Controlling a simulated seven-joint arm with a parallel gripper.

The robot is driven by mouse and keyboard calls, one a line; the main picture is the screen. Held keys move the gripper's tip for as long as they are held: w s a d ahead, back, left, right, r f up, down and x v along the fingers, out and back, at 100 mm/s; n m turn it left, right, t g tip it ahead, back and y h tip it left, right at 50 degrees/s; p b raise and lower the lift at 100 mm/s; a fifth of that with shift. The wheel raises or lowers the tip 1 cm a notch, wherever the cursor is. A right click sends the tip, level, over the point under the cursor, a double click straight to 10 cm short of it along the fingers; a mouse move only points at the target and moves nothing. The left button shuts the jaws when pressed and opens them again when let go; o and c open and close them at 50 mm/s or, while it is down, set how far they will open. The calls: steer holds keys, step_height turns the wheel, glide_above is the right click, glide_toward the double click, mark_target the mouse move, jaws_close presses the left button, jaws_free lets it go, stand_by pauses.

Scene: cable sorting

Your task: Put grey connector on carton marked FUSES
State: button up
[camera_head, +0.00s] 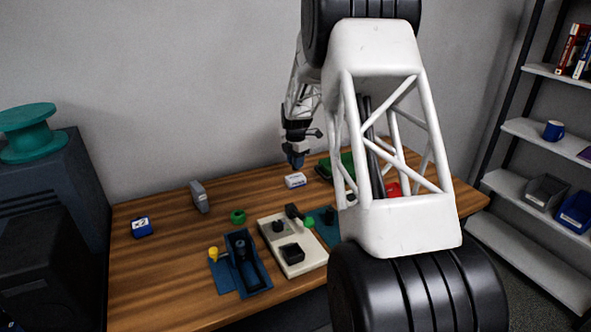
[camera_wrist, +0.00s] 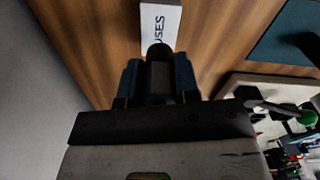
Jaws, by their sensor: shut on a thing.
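The carton marked FUSES (camera_head: 295,180) is a small white box lying on the wooden table, near the back. In the wrist view its white face (camera_wrist: 160,18) shows the letters "USES"; the rest is hidden or out of frame. My gripper (camera_head: 295,160) is above and just behind the carton in the head view. In the wrist view my blue fingers (camera_wrist: 159,80) are shut on a dark grey piece, the grey connector (camera_wrist: 160,72). Its tip overlaps the near edge of the carton in this view. I cannot tell whether they touch.
A beige panel (camera_head: 273,246) with black fittings and a dark blue tray (camera_head: 258,284) lie nearer the front. A grey upright block (camera_head: 199,196), a green ring (camera_head: 237,216) and a blue box (camera_head: 141,227) stand left. Bare table (camera_head: 165,270) lies front left.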

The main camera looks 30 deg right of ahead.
steer(key=shift+f, duration=0.1)
stand_by(0.3)
steer(key=shift+f, duration=1.65)
steer(key=shift+f, duration=0.1)
steer(key=o, duration=0.9)
steer(key=shift+o, duration=0.2)
steer(key=shift+r, duration=6.15)
